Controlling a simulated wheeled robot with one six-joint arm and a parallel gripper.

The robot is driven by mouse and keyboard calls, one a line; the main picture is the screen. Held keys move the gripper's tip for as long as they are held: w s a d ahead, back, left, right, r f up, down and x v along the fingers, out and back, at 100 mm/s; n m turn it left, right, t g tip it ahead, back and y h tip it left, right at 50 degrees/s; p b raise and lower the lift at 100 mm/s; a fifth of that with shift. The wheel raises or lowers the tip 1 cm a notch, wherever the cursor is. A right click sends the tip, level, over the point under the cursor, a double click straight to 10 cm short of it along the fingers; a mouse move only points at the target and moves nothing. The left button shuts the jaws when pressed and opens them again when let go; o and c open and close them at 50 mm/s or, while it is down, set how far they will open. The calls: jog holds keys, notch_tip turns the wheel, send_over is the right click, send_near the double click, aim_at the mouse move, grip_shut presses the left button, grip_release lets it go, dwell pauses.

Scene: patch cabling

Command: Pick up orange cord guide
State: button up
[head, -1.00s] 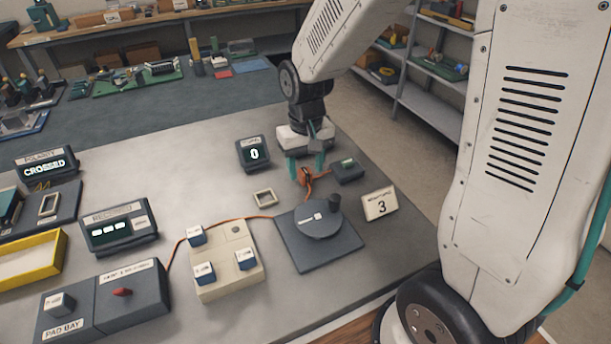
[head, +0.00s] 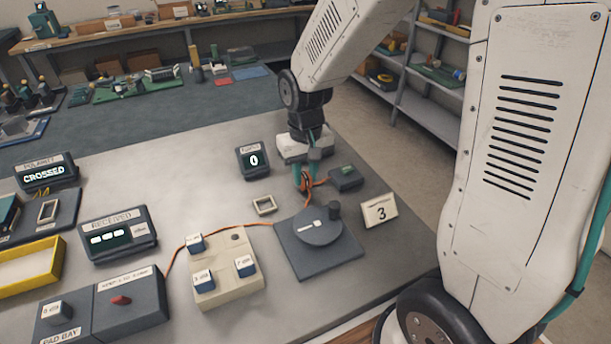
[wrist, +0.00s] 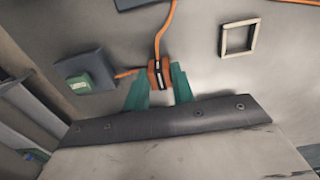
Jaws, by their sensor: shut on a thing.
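The orange cord guide (wrist: 155,76) is a small orange piece with a dark and white middle, and an orange cord (wrist: 166,32) runs through it. In the wrist view it sits between the two teal fingers of my gripper (wrist: 160,86), which are shut on it. In the head view my gripper (head: 304,182) points down at the table behind the turntable, and the guide (head: 305,184) is partly hidden by the fingers. I cannot tell whether the guide touches the table.
A dark turntable (head: 335,254) with a knob stands in front of my gripper. A small dark box with a green top (head: 346,178) is close on the right.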

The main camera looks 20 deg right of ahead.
aim_at(305, 176)
notch_tip(305, 176, up, 17)
jog(key=shift+r, duration=0.15)
dwell(1.0)
